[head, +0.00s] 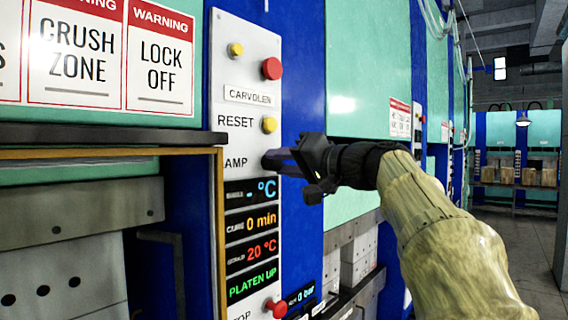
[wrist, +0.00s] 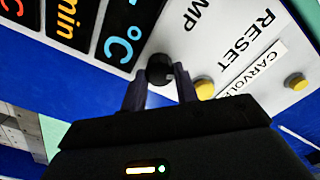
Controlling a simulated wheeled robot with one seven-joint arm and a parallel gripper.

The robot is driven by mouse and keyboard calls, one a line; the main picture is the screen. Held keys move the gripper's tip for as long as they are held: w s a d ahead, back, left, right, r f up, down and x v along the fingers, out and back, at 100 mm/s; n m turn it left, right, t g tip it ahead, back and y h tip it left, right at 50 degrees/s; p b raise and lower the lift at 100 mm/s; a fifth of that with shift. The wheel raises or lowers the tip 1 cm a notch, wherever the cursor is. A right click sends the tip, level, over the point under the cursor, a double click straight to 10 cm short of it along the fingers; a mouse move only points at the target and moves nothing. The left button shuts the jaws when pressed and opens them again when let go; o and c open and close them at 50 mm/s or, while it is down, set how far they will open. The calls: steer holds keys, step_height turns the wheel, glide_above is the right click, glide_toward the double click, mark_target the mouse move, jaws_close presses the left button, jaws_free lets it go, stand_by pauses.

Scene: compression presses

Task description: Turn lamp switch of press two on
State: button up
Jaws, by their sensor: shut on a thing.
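The lamp switch is a round black knob (wrist: 159,68) on the white control panel (head: 247,60), beside lettering of which "AMP" shows. My gripper (head: 276,161) reaches it from the right in the head view and hides most of the knob there. In the wrist view my gripper (wrist: 160,76) has one dark finger on each side of the knob, shut on it. Which way the knob is turned cannot be told. No press number is readable.
A yellow reset button (head: 269,125) sits just above the knob, and a red button (head: 271,68) is higher up. Lit displays (head: 252,222) lie below, with a red knob (head: 277,307) at the bottom. A dark ledge (head: 110,135) juts out at left.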

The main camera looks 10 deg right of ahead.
steer(key=m, duration=0.5)
steer(key=shift+f+m, duration=0.1)
steer(key=shift+m, duration=0.2)
steer(key=m+p, duration=0.1)
steer(key=m, duration=0.5)
steer(key=shift+f, duration=0.1)
stand_by(0.4)
steer(key=o, duration=1)
steer(key=b+v, duration=0.5)
steer(key=v, duration=1.2)
steer(key=shift+s+d+b, duration=0.1)
steer(key=shift+d+b, duration=0.05)
steer(key=shift+b, duration=0.15)
